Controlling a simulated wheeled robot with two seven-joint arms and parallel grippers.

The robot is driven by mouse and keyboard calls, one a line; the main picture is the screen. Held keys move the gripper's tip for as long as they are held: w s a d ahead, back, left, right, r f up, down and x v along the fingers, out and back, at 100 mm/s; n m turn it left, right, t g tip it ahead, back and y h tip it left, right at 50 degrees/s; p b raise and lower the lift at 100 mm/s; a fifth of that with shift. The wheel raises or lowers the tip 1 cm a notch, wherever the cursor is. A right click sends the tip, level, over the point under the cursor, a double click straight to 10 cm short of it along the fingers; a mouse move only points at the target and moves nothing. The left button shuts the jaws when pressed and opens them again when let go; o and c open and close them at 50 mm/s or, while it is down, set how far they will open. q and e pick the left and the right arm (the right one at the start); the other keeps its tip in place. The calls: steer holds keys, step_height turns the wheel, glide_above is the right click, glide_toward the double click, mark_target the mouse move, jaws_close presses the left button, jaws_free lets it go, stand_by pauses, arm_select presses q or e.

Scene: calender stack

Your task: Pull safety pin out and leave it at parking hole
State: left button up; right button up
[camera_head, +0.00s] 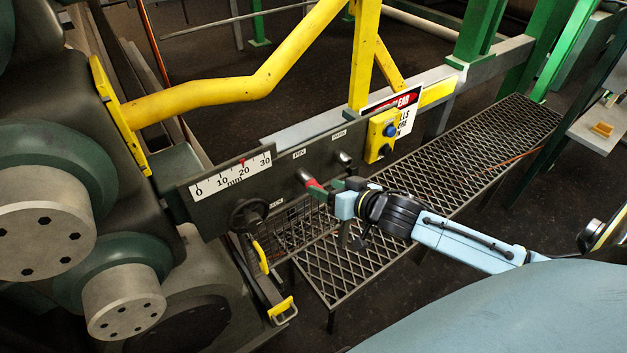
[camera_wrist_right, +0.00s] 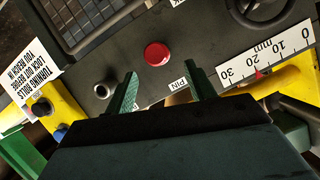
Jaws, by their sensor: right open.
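The safety pin shows in the head view as a red handle (camera_head: 314,186) standing out from the dark panel (camera_head: 225,205). In the right wrist view its round red head (camera_wrist_right: 157,54) faces the camera. My right gripper (camera_head: 332,191) is open in front of the panel, close to the pin. In the right wrist view its two green fingers (camera_wrist_right: 163,80) are apart, with the red head beyond and between their tips. I cannot tell whether they touch it. The metal-rimmed parking hole (camera_head: 344,157) is to the pin's right; it also shows in the right wrist view (camera_wrist_right: 102,91).
A black handwheel (camera_head: 248,215) and a millimetre scale (camera_head: 232,174) are left of the pin. A yellow box with a blue button (camera_head: 381,135) is to the right. A mesh walkway (camera_head: 440,195) lies below the panel. Large rollers (camera_head: 40,215) stand at the left.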

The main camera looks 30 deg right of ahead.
mark_target(317, 184)
steer(key=shift+x, duration=3.1)
steer(key=c, duration=1.2)
